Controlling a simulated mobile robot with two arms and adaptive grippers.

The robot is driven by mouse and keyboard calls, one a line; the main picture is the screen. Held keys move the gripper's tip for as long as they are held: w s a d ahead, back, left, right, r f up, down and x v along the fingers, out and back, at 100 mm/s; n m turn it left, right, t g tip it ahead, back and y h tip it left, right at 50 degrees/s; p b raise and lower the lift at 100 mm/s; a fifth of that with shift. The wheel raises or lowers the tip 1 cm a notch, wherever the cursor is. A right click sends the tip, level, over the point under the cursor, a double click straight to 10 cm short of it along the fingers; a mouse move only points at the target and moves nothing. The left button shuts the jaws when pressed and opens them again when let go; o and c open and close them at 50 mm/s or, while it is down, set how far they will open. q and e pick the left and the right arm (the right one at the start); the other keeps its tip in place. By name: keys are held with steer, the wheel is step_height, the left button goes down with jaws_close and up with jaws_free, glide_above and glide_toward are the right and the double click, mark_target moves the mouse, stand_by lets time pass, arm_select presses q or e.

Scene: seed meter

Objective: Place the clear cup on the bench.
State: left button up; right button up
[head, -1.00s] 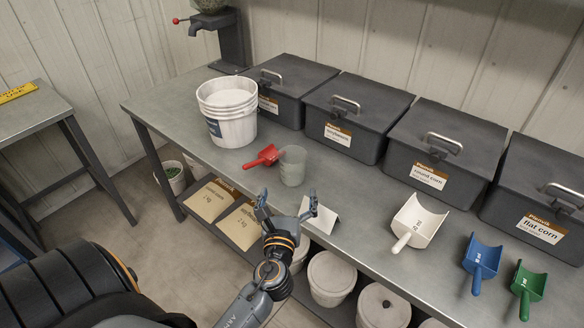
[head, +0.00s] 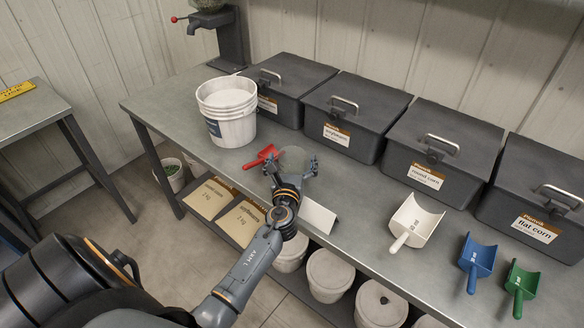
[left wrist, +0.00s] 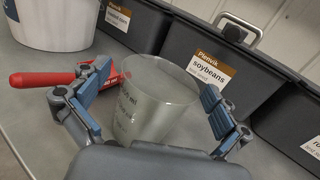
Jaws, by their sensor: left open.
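The clear cup (left wrist: 158,95) stands upright on the metal bench (head: 366,242). In the left wrist view it sits between the two fingers of my left gripper (left wrist: 155,110), with a visible gap at the right finger. In the head view my left gripper (head: 291,166) reaches over the bench at the cup (head: 294,156), and its wrist hides the cup's lower part. The left gripper is open around the cup. My right gripper is not in view.
A red scoop (head: 261,157) lies just left of the cup, close to the left finger. A white bucket (head: 228,125) stands behind it. Dark lidded bins (head: 343,125) line the back. A folded white card (head: 318,217) and a white scoop (head: 415,222) are to the right.

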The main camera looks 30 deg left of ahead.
arm_select(q)
steer(key=shift+w+a, duration=0.1)
steer(key=shift+w, duration=0.15)
steer(key=c, duration=1.2)
steer(key=shift+o, duration=0.2)
